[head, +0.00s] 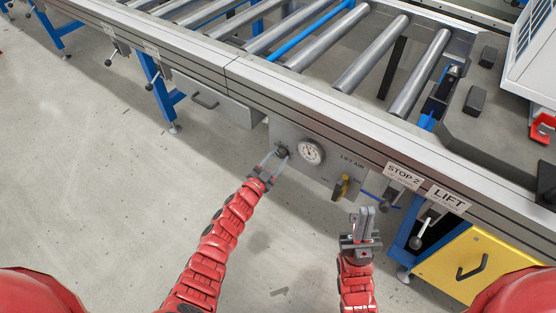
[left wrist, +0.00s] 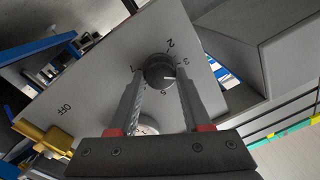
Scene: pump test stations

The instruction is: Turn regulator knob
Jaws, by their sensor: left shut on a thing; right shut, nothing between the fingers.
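The regulator knob (head: 281,151) is a small dark round knob on a grey panel (head: 291,132) under the conveyor edge. In the left wrist view the knob (left wrist: 160,71) has a white pointer line and numbers around it; the line points right, between the 3 and the 5. My left gripper (head: 276,157) is shut on the knob, one finger on each side. It also shows in the left wrist view (left wrist: 159,88). A round white gauge (head: 310,152) sits just right of the knob. My right gripper (head: 363,217) is shut and empty, below the panel's right part.
A yellow valve handle (head: 341,187) is on the panel's right, near the "LIFT AIR" label. Levers hang below the signs STOP 2 (head: 404,176) and LIFT (head: 448,199). A yellow cabinet (head: 470,264) stands at lower right. Rollers (head: 372,53) lie above; floor is clear below.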

